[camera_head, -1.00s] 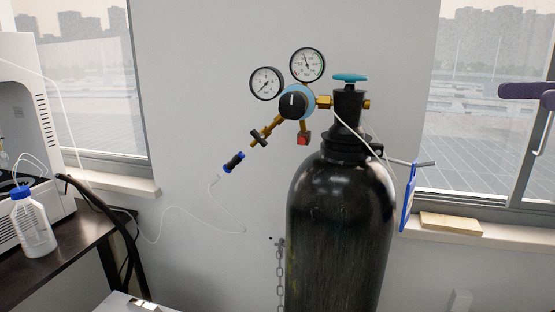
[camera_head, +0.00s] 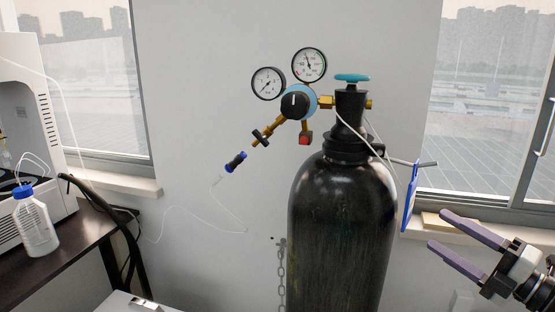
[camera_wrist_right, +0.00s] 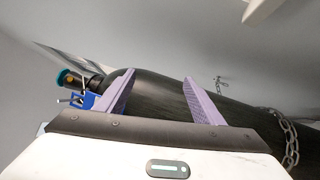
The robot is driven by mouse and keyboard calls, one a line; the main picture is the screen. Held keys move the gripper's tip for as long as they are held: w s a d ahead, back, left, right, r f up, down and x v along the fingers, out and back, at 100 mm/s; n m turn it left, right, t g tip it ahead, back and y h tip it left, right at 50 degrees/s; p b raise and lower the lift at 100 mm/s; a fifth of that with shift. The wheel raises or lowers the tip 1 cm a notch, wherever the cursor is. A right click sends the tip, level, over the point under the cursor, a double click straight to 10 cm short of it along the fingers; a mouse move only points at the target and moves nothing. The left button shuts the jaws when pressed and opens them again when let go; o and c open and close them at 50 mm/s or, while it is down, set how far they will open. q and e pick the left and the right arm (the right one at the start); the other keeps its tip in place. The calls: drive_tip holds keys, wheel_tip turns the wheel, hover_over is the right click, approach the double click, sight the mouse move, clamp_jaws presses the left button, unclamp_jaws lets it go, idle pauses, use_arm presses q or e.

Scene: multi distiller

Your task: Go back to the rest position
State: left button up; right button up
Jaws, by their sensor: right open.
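My right gripper (camera_head: 450,242) is at the lower right of the head view, beside the gas cylinder and apart from it. Its two purple fingers are spread and nothing is between them. In the right wrist view the open fingers (camera_wrist_right: 160,98) show in front of the black cylinder (camera_wrist_right: 158,92). The black gas cylinder (camera_head: 340,220) stands upright at the centre right, with a teal valve knob (camera_head: 351,78) and a regulator (camera_head: 296,102) with two gauges. At the lower left edge of the head view a white and silver part is partly visible; my left gripper is not clearly seen.
A blue tag (camera_head: 410,197) hangs at the cylinder's right side. A chain (camera_head: 281,275) hangs by the cylinder, and a thin clear tube runs along the wall. A dark table (camera_head: 75,250) with a blue-capped bottle (camera_head: 36,222) is at the left. A window sill is behind my right gripper.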

drive_tip(key=s+d+f+m+g+h, duration=0.1)
drive_tip(key=s+f+m+h, duration=0.4)
drive_tip(key=f, duration=0.7)
drive_tip(key=s+d+f+m+g+h, duration=0.1)
drive_tip(key=s+f+m+g+h, duration=0.15)
drive_tip(key=s+f+m, duration=0.65)
drive_tip(key=s+d+f+m+g+h, duration=0.1)
drive_tip(key=s+f+m+g+h, duration=0.3)
drive_tip(key=s+f, duration=1.15)
drive_tip(key=a+f+m+y, duration=0.1)
drive_tip(key=a+m, duration=0.2)
drive_tip(key=a, duration=0.7)
drive_tip(key=s+a+f+m+y, duration=0.1)
drive_tip(key=a+m, duration=0.2)
drive_tip(key=a, duration=0.8)
drive_tip(key=shift+a+f+m+y, duration=0.25)
drive_tip(key=shift+f+m+y, duration=0.1)
drive_tip(key=shift+m, duration=0.05)
